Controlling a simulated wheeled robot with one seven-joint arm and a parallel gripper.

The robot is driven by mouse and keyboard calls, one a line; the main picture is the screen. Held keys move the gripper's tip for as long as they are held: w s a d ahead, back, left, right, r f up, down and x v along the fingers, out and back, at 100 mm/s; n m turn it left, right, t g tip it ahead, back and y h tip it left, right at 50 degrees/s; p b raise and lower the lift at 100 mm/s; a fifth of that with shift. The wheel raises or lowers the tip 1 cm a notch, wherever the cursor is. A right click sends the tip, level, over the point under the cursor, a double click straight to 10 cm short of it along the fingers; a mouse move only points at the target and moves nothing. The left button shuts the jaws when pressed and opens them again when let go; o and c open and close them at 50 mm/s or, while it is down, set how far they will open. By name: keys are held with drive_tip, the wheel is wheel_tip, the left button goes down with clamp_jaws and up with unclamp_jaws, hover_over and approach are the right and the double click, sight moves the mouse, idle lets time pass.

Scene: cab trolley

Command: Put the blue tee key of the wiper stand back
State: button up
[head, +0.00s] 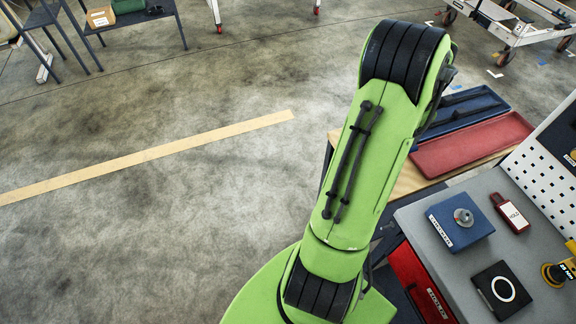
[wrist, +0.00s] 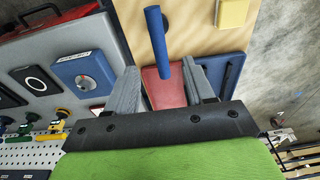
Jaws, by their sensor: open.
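A blue bar (wrist: 157,42), which looks like the handle of the blue tee key, shows in the wrist view over the wooden bench top, with a dark round part beside its upper end. My gripper (wrist: 160,70) is open, with its grey fingers either side of the bar's lower end in the picture. Whether they touch it or how far off it is, I cannot tell. In the head view my arm hides the bar and gripper. I cannot make out a wiper stand for certain. A blue box with a round grey knob (head: 460,220) stands on the grey top; it also shows in the wrist view (wrist: 85,73).
A red tray (head: 472,147) and a blue tray (head: 440,123) lie on the wooden bench. The grey top holds a red tagged item (head: 510,212) and a black box with a white ring (head: 502,290). A yellow block (wrist: 232,12) sits on the wood. Open floor lies left.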

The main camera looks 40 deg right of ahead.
drive_tip(key=w+a+r+n+t, duration=0.2)
drive_tip(key=w+a+r+n, duration=0.6)
drive_tip(key=w+a, duration=0.55)
drive_tip(key=w+a+r+n+t, duration=0.1)
drive_tip(key=a+r+n, duration=0.2)
drive_tip(key=a, duration=0.5)
drive_tip(key=w+a+r+n+t, duration=0.1)
drive_tip(key=a+r+n, duration=0.15)
drive_tip(key=a, duration=0.55)
drive_tip(key=s+a+n+t, duration=0.1)
drive_tip(key=s+a+n, duration=0.3)
drive_tip(key=a, duration=0.3)
drive_tip(key=s+a+n+t+y, duration=0.1)
drive_tip(key=s+a+n, duration=0.3)
drive_tip(key=a, duration=0.3)
drive_tip(key=shift+n, duration=0.55)
drive_tip(key=shift+s, duration=0.15)
drive_tip(key=shift+a, duration=0.1)
